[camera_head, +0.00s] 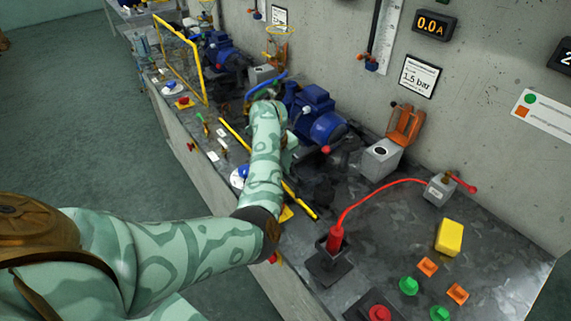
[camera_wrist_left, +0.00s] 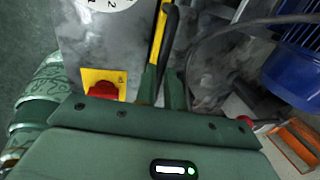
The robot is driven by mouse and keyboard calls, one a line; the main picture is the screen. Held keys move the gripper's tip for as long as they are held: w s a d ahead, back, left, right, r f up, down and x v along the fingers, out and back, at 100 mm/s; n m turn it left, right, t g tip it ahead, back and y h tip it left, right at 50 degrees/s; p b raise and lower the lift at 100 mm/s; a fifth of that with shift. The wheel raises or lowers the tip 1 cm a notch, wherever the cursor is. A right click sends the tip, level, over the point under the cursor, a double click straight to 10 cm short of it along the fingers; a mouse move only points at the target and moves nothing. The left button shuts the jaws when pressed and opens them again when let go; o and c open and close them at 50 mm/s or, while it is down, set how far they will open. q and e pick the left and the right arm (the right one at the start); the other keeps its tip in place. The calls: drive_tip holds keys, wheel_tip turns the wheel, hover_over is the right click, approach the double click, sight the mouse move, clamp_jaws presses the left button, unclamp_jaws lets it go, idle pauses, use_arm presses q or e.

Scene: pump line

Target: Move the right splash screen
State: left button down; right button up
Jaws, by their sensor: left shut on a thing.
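The right splash screen (camera_head: 300,203) shows as a long yellow bar running diagonally along the bench front, its middle hidden behind my left forearm. In the left wrist view a yellow and black rail of it (camera_wrist_left: 160,35) runs up from between my left gripper's fingers (camera_wrist_left: 163,82), which are shut on it. In the head view that gripper is largely hidden by the forearm. I cannot make out its clear pane or whether it touches the bench. My right gripper is in neither view.
A blue pump motor (camera_head: 318,115) stands close behind, near the wall. A red emergency button on a yellow plate (camera_wrist_left: 103,86) lies beside the gripper. Another yellow-framed screen (camera_head: 203,85) stands farther left. A red cable (camera_head: 375,190) arches across the bench at right.

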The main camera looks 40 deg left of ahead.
use_arm(q)
drive_tip(key=shift+f, duration=0.45)
drive_tip(key=shift+s+a+f, duration=0.1)
drive_tip(key=c, duration=1.5)
unclamp_jaws()
drive_tip(key=shift+a+f, duration=0.1)
drive_tip(key=shift+f, duration=0.05)
drive_tip(key=s+r+p, duration=0.1)
drive_tip(key=r+p, duration=0.1)
drive_tip(key=r, duration=0.3)
drive_tip(key=r+p, duration=0.2)
drive_tip(key=r, duration=0.4)
drive_tip(key=s+a+r+p, duration=0.1)
drive_tip(key=r+p, duration=0.2)
drive_tip(key=r, duration=0.2)
drive_tip(key=shift+s+r, duration=0.2)
drive_tip(key=shift+s, duration=0.15)
